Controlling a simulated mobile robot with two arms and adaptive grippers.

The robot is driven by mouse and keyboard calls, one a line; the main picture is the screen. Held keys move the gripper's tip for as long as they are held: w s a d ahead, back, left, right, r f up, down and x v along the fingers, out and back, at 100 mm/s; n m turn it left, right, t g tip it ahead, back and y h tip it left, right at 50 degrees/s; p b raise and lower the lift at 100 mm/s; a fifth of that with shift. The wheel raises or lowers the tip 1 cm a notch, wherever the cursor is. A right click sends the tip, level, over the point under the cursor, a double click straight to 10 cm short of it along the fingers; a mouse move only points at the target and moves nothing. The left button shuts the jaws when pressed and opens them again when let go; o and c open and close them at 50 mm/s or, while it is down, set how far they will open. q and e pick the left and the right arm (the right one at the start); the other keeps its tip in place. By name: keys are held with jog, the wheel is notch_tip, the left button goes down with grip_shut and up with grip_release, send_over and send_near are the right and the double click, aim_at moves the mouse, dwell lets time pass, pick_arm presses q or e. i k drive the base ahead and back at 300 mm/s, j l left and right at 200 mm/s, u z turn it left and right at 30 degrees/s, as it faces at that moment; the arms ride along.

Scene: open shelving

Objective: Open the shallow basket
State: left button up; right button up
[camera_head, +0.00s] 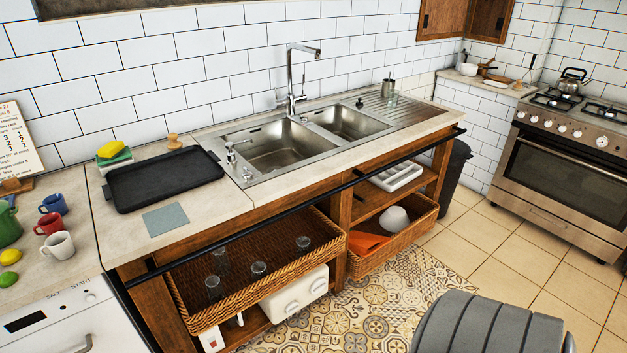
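Two wicker baskets sit on the wooden shelving under the counter. The left basket (267,285) is wide and low-walled, with several clear glasses (258,268) standing inside. The right basket (395,246) is smaller and holds an orange cloth (366,244) and a white bowl (394,218). I cannot tell for sure which one the task calls shallow, or how far either is drawn out.
A black rail (262,225) runs along the counter front, above the baskets. A white box-like item (295,293) is under the left basket. A white tray (396,176) lies on the shelf above the right basket. The stove (570,160) stands at right.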

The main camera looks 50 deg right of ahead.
aim_at(274, 244)
jog(key=z, duration=1.1)
